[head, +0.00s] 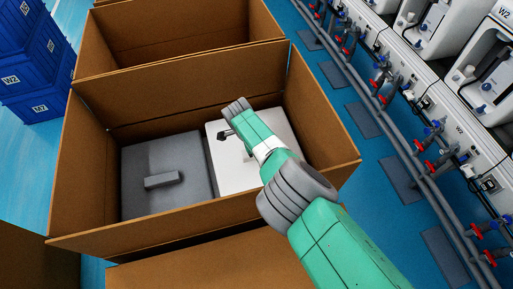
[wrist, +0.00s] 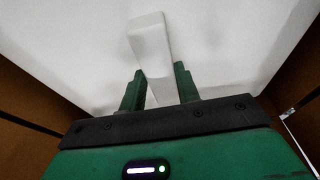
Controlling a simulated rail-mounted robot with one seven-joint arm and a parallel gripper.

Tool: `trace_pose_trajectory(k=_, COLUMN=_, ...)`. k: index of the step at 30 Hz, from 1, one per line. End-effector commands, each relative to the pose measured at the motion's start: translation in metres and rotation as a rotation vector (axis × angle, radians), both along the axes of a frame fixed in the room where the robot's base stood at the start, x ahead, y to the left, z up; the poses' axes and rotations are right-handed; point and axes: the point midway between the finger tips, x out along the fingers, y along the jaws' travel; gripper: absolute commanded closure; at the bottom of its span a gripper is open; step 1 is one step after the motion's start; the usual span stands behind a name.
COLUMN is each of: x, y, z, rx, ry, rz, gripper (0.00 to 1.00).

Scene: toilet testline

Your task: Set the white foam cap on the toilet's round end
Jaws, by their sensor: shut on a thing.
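The white foam cap (head: 228,178) lies in the right half of an open cardboard box in the head view, beside a grey block. My arm covers part of it. In the wrist view the cap's flat white face (wrist: 235,40) fills the background, with a raised white handle (wrist: 149,40) on it. My gripper (wrist: 160,85) is shut on this handle, one green finger on each side. In the head view my fingertips are hidden behind the arm. Whether the cap is lifted at all, I cannot tell. No toilet's round end can be made out clearly.
The grey block (head: 165,150) with a grey handle fills the box's left half. The cardboard box (head: 185,93) has walls close around both. Another open box stands behind. Blue crates (head: 30,65) are at the left. White toilet units (head: 490,85) and pipes line the right.

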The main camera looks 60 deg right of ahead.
Motion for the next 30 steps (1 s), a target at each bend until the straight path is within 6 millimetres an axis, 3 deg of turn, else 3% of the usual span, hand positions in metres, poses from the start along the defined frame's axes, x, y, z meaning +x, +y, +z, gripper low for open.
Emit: trace_pose_trajectory(k=30, x=-0.002, y=0.002, z=-0.027, rx=0.005, ry=0.005, rz=-0.001, gripper=1.0)
